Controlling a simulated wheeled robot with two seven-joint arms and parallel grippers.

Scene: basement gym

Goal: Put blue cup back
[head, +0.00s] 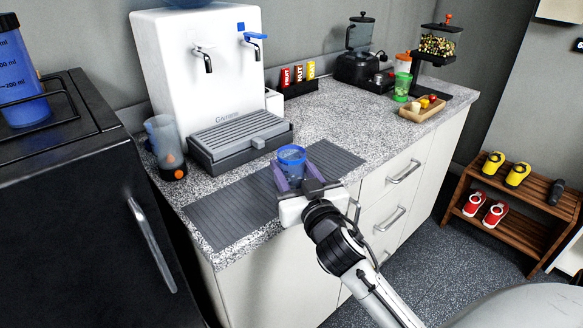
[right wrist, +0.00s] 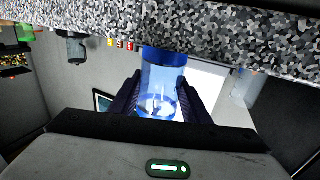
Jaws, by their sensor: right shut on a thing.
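The blue cup (head: 291,158) is translucent and stands roughly upright over the grey ribbed mat (head: 225,212) near the counter's front edge. My right gripper (head: 293,172) is shut on the cup, with a finger on each side. In the right wrist view the cup (right wrist: 162,85) fills the space between the fingers, with the counter at the top of that picture. I cannot tell whether the cup touches the mat. My left gripper is not in view.
A white water dispenser (head: 200,75) with a grey drip tray (head: 238,138) stands behind the mat. A clear tumbler holder (head: 164,145) stands left of it. Snack bars (head: 298,78), a blender (head: 358,60) and a wooden tray (head: 421,108) are further right. The mat's left part is clear.

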